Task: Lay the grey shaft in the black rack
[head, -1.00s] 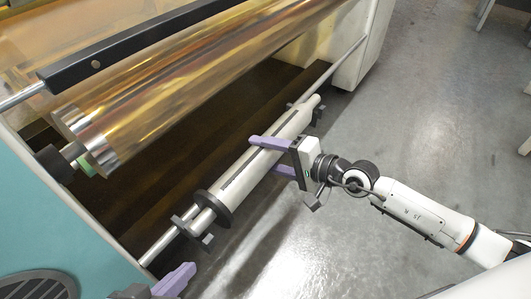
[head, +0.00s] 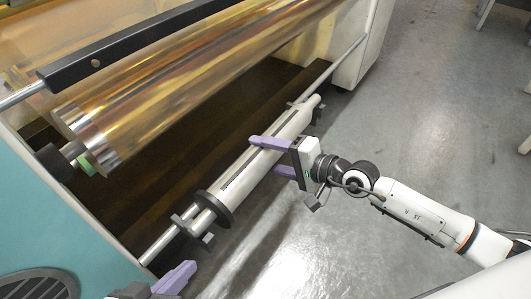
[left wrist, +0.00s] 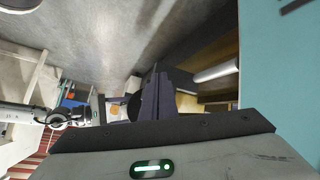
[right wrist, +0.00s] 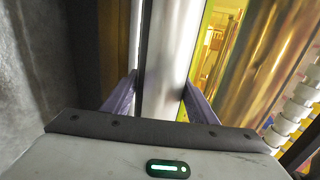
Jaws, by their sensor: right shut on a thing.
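The grey shaft (head: 258,162), a thick pale roller with a dark strip along it and a black flange at its near end, lies slantwise along the front of the machine. The black rack (head: 207,240) shows as dark brackets at both ends of the shaft. The shaft overlaps these brackets; whether it rests fully in them I cannot tell. My right gripper (head: 264,155) is shut around the shaft's middle. In the right wrist view the shaft (right wrist: 165,60) runs between its two purple fingers. My left gripper (head: 176,279) is shut and empty, near the lower edge, apart from the shaft.
A thin metal bar (head: 158,248) runs beside the shaft across the machine's front. Above it hangs a large gold film roll (head: 180,95) with a black beam (head: 130,45). A teal side panel (head: 40,215) stands at the left. The grey floor (head: 430,110) is open at the right.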

